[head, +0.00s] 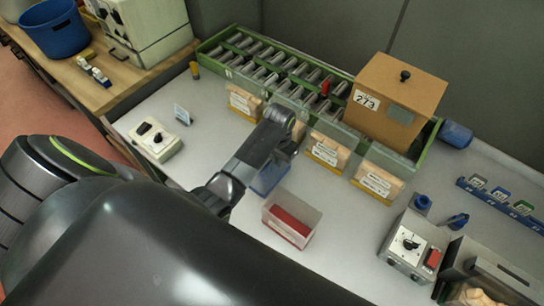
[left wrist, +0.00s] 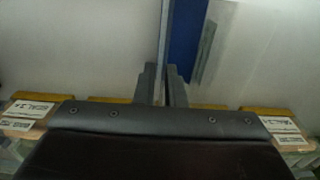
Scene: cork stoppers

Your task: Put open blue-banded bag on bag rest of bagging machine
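The blue-banded bag (head: 268,180) is a small clear bag with a blue lower part, near the middle of the table in the head view. My left gripper (head: 284,158) is right above it, pointing down, and partly hides it. In the left wrist view the fingers (left wrist: 163,92) are close together on a thin clear wall, with the blue band (left wrist: 186,40) beside them. I cannot tell whether the bag is lifted. A grey machine with a dial and red switch (head: 412,245) stands at the right; I cannot make out a bag rest. My right gripper is not in view.
A red-banded bag (head: 291,220) stands close in front. Several filled cork bags (head: 327,150) line a green roller conveyor (head: 222,45) carrying a brown box (head: 395,95). A small control box (head: 156,140) sits left. A clear-walled cork bin (head: 500,275) is lower right.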

